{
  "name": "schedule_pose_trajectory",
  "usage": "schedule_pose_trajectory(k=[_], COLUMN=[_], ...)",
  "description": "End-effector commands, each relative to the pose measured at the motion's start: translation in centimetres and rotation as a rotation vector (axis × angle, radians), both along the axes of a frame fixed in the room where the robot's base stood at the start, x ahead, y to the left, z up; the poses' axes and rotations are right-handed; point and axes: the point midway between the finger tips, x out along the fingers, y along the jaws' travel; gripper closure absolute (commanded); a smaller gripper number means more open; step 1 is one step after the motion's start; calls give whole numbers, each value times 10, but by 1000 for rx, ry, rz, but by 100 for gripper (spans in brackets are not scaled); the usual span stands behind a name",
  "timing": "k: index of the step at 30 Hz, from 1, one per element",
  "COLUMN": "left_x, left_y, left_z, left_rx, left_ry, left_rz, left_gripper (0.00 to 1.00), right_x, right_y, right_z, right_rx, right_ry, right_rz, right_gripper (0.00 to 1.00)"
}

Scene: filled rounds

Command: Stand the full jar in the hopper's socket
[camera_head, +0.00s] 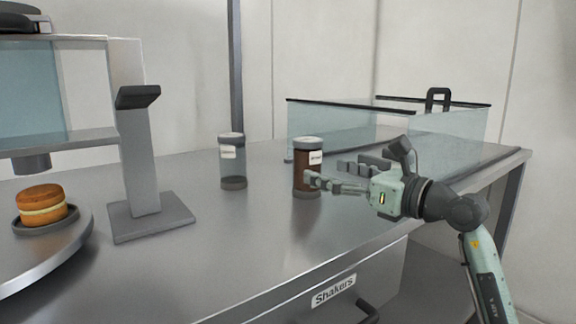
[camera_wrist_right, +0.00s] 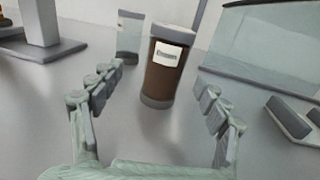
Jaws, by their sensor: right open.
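The full jar (camera_head: 308,155), dark brown inside with a grey lid, grey base and white label, stands upright on the steel counter. In the right wrist view the full jar (camera_wrist_right: 165,75) stands ahead, between the lines of the two fingers. My right gripper (camera_head: 328,172) is open and empty, level and low over the counter, its fingertips close to the jar; I cannot tell whether they touch it. A clear jar (camera_head: 232,165), seemingly empty, stands to the left. No hopper socket can be made out for certain. My left gripper is not in view.
A grey stand (camera_head: 142,170) with a flat base is on the counter's left. Further left, a round plate with a cake (camera_head: 42,204) sits below a glass-fronted machine (camera_head: 55,140). Glass panels (camera_head: 335,128) stand behind the right arm. The counter's front is clear above the Shakers drawer (camera_head: 335,291).

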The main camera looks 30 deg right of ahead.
Motion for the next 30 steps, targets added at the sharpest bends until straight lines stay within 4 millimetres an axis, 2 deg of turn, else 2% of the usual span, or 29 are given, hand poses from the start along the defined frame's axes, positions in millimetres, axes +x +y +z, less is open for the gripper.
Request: schedule_pose_trajectory(k=[8, 16, 20, 26, 30], left_x=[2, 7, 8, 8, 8], left_y=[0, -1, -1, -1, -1], left_z=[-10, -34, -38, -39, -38], left_rx=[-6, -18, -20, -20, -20], left_ry=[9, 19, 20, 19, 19], left_rz=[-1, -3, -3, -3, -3], left_gripper=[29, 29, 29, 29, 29], right_x=[29, 67, 76, 76, 76], right_y=[3, 6, 8, 8, 8], right_z=[3, 8, 6, 6, 6], right_rx=[-5, -3, -4, -5, -5], right_ry=[4, 3, 4, 4, 4], right_rz=[-4, -3, -3, -3, -3], right_gripper=[25, 25, 25, 25, 41])
